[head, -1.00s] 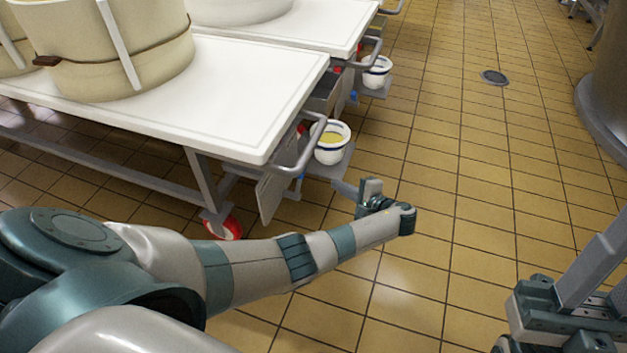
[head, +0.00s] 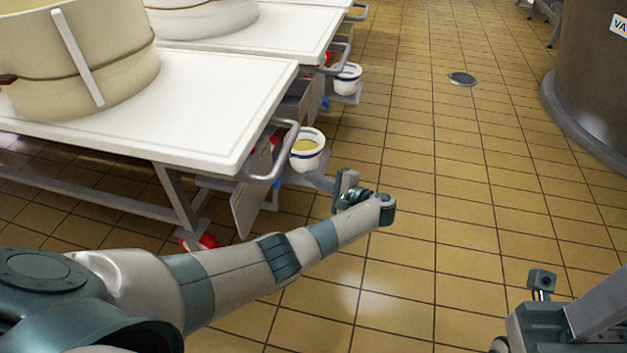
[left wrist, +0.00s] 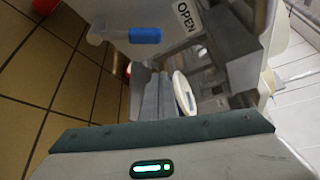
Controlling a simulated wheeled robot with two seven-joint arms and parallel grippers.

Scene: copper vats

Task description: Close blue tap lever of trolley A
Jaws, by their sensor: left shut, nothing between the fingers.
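The nearest trolley (head: 225,150) has a white top; no letter on it is legible. Its blue tap lever (head: 277,186) is a small blue spot under the front handle in the head view. In the left wrist view the blue lever (left wrist: 145,36) lies roughly across the picture, close to an OPEN label (left wrist: 187,18). My left gripper (head: 315,181) is shut and empty, at the trolley's end beside the bucket. Its fingers (left wrist: 154,97) show in the left wrist view, apart from the lever. My right arm shows at lower right; its fingers are out of sight.
A white bucket (head: 307,150) with yellowish content stands at the trolley's end, also seen in the left wrist view (left wrist: 184,93). A grey handle (head: 272,160) juts out above. More trolleys stand behind. A large vat (head: 590,90) is at right; tiled floor between is clear.

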